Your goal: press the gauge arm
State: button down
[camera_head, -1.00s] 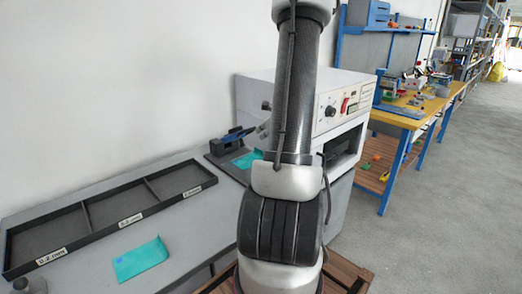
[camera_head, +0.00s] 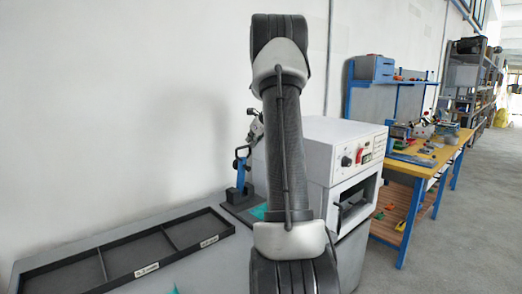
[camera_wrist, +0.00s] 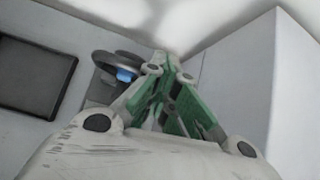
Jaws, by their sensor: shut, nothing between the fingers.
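The gauge stands on the grey bench beside the white machine. Its blue gauge arm (camera_head: 240,173) points up, raised from its dark base (camera_head: 240,203). A teal piece (camera_head: 259,211) lies at the base, partly hidden by my arm. My gripper (camera_head: 255,128) is partly hidden behind my arm, just above the gauge. In the wrist view its green-padded fingers (camera_wrist: 166,75) are shut and empty. A blue part of the gauge (camera_wrist: 126,75) shows just left of the fingers; whether they touch it I cannot tell.
A dark divided tray (camera_head: 105,268) with labelled compartments lies on the bench to the left. The white machine (camera_head: 325,150) stands close on the right of the gauge. A wooden-topped workbench (camera_head: 440,152) is farther right.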

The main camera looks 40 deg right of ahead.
jog(key=w+g, duration=0.4)
jog(key=w, duration=0.6)
jog(key=shift+d+f+g, duration=0.2)
jog(key=shift+d+g, duration=0.15)
jog(key=shift+g, duration=0.05)
jog(key=d+v, duration=0.1)
jog(key=v, duration=1.1)
jog(key=shift+a, duration=0.35)
jog(key=shift+r, duration=0.1)
